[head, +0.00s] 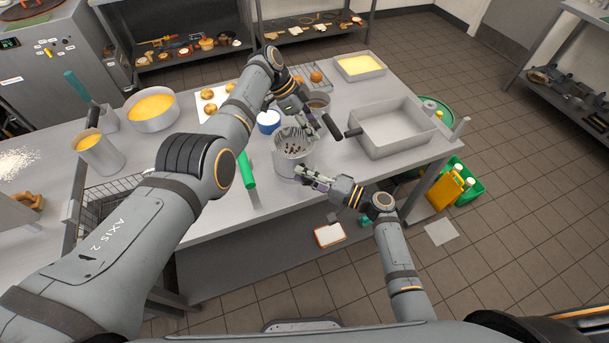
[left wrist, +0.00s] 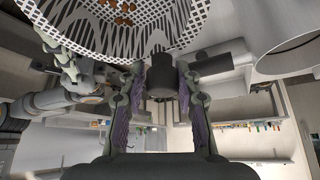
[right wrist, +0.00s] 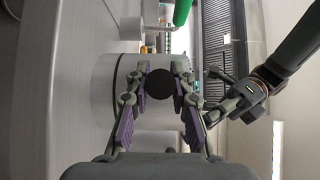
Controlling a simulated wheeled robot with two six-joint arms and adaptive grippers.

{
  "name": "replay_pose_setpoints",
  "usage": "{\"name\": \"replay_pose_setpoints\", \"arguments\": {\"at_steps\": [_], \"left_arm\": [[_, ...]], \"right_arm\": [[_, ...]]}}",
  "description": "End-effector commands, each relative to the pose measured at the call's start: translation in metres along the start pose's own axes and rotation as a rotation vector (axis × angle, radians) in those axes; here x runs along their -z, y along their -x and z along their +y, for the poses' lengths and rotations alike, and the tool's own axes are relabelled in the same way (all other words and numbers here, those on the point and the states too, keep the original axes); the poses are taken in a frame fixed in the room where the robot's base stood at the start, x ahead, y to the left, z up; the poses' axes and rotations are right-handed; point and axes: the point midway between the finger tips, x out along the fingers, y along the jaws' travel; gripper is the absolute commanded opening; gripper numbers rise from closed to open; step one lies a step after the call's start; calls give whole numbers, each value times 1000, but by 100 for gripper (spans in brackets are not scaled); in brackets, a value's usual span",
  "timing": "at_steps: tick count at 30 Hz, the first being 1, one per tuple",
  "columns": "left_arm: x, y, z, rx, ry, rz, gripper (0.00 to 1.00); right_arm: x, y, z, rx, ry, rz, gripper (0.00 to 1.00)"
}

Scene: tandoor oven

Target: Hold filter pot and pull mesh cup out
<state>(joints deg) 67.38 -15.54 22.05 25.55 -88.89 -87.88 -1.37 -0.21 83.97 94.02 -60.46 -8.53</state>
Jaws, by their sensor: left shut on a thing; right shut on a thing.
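The filter pot (head: 294,166) is a pale metal pot standing near the table's front edge. The mesh cup (head: 292,138) shows at the pot's mouth, with brown pieces in it; how deep it sits is hard to tell. In the left wrist view the perforated mesh cup (left wrist: 130,45) fills the top. My left gripper (head: 311,124) is shut on the cup's dark handle (left wrist: 160,76), at the pot's right. My right gripper (head: 309,178) is shut on the pot's dark handle (right wrist: 160,83), low in front; the pot wall (right wrist: 104,90) shows behind it.
A large empty pan (head: 392,128) with a dark handle stands close on the right. A green-handled tool (head: 247,170) lies left of the pot, and a blue-and-white container (head: 268,122) stands behind it. Pots of orange liquid (head: 152,106) are farther left.

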Motion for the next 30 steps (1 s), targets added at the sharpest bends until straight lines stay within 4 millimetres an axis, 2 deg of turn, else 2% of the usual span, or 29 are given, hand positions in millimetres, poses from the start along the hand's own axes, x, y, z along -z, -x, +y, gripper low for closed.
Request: {"name": "replay_pose_setpoints", "arguments": {"at_steps": [10,30], "left_arm": [[0,1,0,1,0,0,0],[10,17,0,0,1,0,0]], "right_arm": [[-1,0,2,-3,-2,-1,0],[-1,0,2,-3,-2,-1,0]]}}
